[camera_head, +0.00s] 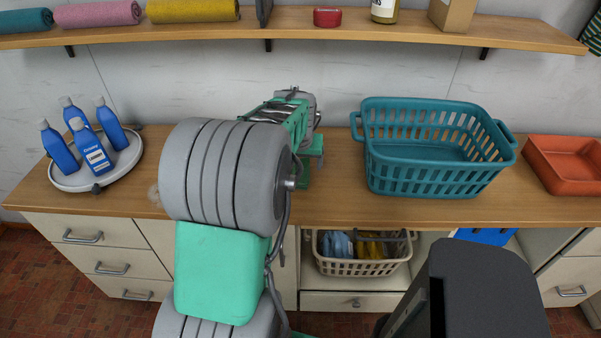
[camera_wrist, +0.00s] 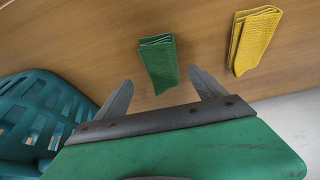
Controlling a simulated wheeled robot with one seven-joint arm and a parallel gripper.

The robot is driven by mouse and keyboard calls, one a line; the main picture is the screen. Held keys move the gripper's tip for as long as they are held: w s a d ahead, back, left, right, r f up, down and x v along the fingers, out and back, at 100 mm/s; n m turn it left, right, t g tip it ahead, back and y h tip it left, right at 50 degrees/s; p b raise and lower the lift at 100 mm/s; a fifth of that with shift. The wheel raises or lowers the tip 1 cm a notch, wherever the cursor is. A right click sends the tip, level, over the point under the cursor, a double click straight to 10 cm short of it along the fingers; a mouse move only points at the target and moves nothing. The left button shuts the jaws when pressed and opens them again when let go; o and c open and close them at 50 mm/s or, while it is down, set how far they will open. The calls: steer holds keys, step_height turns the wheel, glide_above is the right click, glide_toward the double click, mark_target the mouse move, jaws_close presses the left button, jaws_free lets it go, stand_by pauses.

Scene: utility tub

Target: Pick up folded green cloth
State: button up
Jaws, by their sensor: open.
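The folded green cloth (camera_wrist: 158,62) lies on the wooden counter in the wrist view, just beyond my gripper's fingertips and roughly centred between them. In the head view the cloth is hidden behind my arm. My gripper (camera_wrist: 160,77) is open and empty, with one finger on each side of the cloth's near end in the picture. I cannot tell how high the fingertips are above the counter.
A folded yellow cloth (camera_wrist: 253,40) lies right of the green one. A teal basket (camera_head: 440,180) stands right of my arm on the counter (camera_head: 340,207). Blue bottles (camera_head: 93,155) stand on a round tray (camera_head: 70,181) at left. A shelf (camera_head: 350,22) runs above.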

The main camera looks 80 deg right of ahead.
mark_target(301, 166)
steer(key=x, duration=0.5)
steer(key=shift+w+r+p, duration=0.1)
steer(key=shift+w+p, duration=0.1)
steer(key=shift+p, duration=0.1)
steer(key=c, duration=1.5)
steer(key=shift+o, duration=0.2)
steer(key=shift+r, duration=0.1)
steer(key=shift+r, duration=0.2)
step_height(301, 166, up, 3)
steer(key=shift+f, duration=0.2)
steer(key=s+a+r+b, duration=0.1)
steer(key=s+a+r, duration=0.1)
steer(key=a+r, duration=0.3)
steer(key=s+a+r+b, duration=0.1)
steer(key=a+r, duration=0.3)
steer(key=a, duration=0.4)
steer(key=shift+s+r, duration=0.4)
steer(key=shift+s, duration=0.45)
steer(key=shift+a, duration=0.15)
